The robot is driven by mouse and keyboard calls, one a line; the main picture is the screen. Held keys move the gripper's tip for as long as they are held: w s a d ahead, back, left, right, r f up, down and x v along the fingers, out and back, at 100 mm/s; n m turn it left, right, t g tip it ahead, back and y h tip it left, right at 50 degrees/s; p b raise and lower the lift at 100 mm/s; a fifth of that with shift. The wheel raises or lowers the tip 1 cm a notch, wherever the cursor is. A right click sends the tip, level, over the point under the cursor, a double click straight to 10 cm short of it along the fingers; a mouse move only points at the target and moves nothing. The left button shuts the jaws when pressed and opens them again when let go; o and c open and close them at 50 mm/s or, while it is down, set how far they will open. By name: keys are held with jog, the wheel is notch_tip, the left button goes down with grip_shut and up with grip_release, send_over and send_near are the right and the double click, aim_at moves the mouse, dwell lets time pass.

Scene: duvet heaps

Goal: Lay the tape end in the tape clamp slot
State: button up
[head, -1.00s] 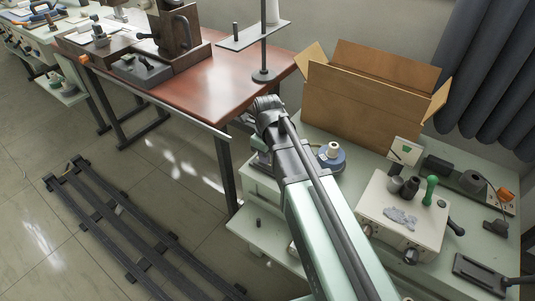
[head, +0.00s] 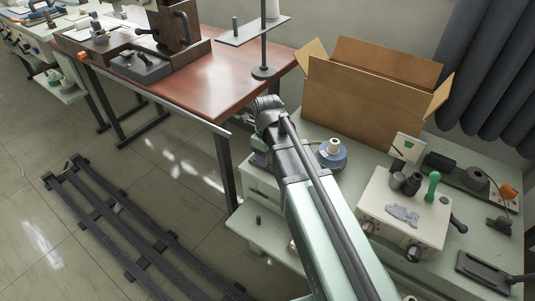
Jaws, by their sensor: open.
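My arm rises from the bottom middle, and its far joint is beside the right end of the brown table. My gripper's fingers do not show; they are out of sight beyond the arm. A blue roll with a white core (head: 332,154) sits on the pale green bench just right of my arm; I cannot tell whether it is the tape. A dark roll (head: 476,180) stands at the bench's far right. I cannot make out a tape end or the tape clamp slot.
An open cardboard box (head: 370,95) stands at the back of the bench. A cream control box (head: 403,212) with knobs is to the right. The brown table (head: 215,85) carries a dark machine (head: 172,30) and a stand (head: 263,72). Dark rails (head: 125,225) lie on the floor.

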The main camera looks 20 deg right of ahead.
notch_tip(320, 180, up, 11)
jog(key=p, duration=1.1)
jog(key=shift+f, duration=0.15)
